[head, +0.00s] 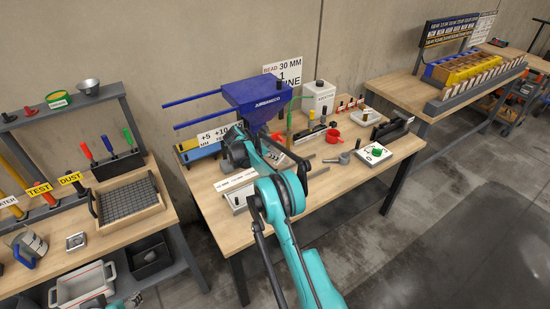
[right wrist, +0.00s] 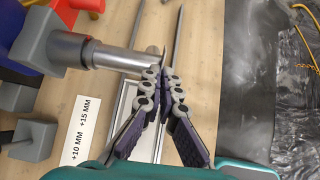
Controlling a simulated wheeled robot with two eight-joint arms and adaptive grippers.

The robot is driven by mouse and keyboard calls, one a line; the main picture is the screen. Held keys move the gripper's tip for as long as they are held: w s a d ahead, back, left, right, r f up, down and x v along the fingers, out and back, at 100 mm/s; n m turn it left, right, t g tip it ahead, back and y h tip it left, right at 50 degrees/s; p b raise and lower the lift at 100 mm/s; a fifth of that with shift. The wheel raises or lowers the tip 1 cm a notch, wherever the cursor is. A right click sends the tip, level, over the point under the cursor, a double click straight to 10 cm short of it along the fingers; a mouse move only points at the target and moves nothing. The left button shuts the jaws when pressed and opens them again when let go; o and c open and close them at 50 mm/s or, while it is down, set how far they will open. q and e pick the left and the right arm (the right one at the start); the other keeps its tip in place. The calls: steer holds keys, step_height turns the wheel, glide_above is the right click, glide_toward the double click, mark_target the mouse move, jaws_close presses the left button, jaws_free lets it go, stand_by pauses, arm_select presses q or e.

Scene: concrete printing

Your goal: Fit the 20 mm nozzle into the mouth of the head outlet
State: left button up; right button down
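My right gripper (right wrist: 163,62) has its dark fingers drawn close together at the tips, beside the lower end of a steel tube (right wrist: 122,57). The tube has a collar and meets a grey block (right wrist: 40,42). I cannot tell whether the tube is the 20 mm nozzle, or whether the fingers hold it. In the head view my right arm reaches in under the blue printing head (head: 258,97); the arm hides the outlet's mouth and any nozzle there. A bit of my left arm shows at the bottom left edge; its gripper (head: 134,298) is too small to read.
A green-buttoned box (head: 374,153), a red cup (head: 332,136) and a white canister (head: 319,97) stand right of the head. A white labelled rack (head: 238,198) is at the front left. The left bench holds a mesh tray (head: 128,204).

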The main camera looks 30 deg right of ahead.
steer(key=y+p, duration=0.1)
steer(key=d+r+y+p, duration=0.1)
steer(key=y, duration=0.1)
steer(key=y+p, duration=0.1)
steer(key=y, duration=0.1)
steer(key=shift+w+d+r, duration=0.15)
steer(key=shift+d, duration=0.25)
steer(key=c, duration=1.6)
jaws_free()
steer(key=shift+c, duration=0.2)
